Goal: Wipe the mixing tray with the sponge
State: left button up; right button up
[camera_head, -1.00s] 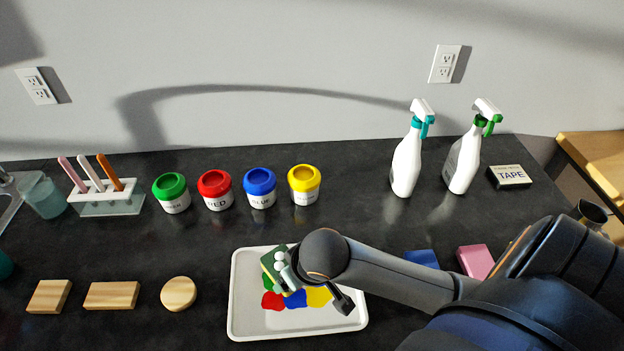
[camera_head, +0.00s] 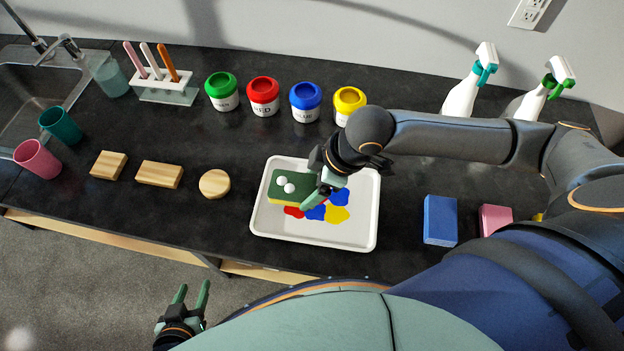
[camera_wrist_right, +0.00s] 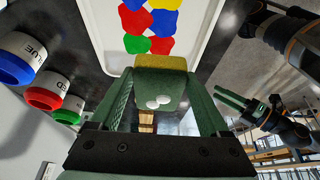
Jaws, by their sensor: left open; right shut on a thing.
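The white mixing tray (camera_head: 316,240) lies on the dark counter with paint patches in it. Red, blue and yellow patches (camera_head: 338,214) show in the head view; the right wrist view also shows green (camera_wrist_right: 137,44). My right gripper (camera_head: 318,192) is over the tray, shut on the sponge (camera_head: 290,188). The sponge has a green top, a yellow underside and white blobs on it; it also shows between the fingers in the right wrist view (camera_wrist_right: 158,85). I cannot tell whether it touches the tray. My left gripper (camera_head: 192,296) is open and empty, low in front of the counter.
Green, red, blue and yellow paint jars (camera_head: 306,101) stand behind the tray. Wooden blocks (camera_head: 160,174) lie to its left. Blue (camera_head: 440,219) and pink (camera_head: 495,219) blocks lie to its right. Spray bottles (camera_head: 465,90) stand at the back right; a sink (camera_head: 35,95) is at far left.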

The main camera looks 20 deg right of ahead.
jog(key=shift+f+b, duration=3.65)
jog(key=shift+b, duration=1.05)
jog(key=shift+f, duration=0.35)
jog(key=shift+s+d, duration=0.1)
jog(key=shift+s+d+f+p, duration=0.1)
jog(key=shift+s+d+p, duration=0.4)
jog(key=shift+s+d, duration=0.55)
jog(key=shift+s+d+r+p, duration=0.1)
jog(key=shift+s+d+p, duration=0.45)
jog(key=shift+d, duration=0.95)
jog(key=shift+s+d+f+p, duration=0.1)
jog(key=shift+s+d+p, duration=0.35)
jog(key=shift+s+d, duration=0.65)
jog(key=shift+w+d, duration=0.1)
jog(key=shift+w, duration=0.15)
jog(key=shift+w+a, duration=0.2)
jog(key=shift+a, duration=0.2)
jog(key=shift+w+a+p, duration=0.35)
jog(key=shift+w+a, duration=0.4)
jog(key=shift+a, duration=0.4)
jog(key=shift+w+a+p, duration=0.4)
jog(key=shift+w+a, duration=0.4)
jog(key=shift+a, duration=0.35)
jog(key=shift+w+a+p, duration=0.35)
jog(key=shift+w+a, duration=0.4)
jog(key=shift+a, duration=0.4)
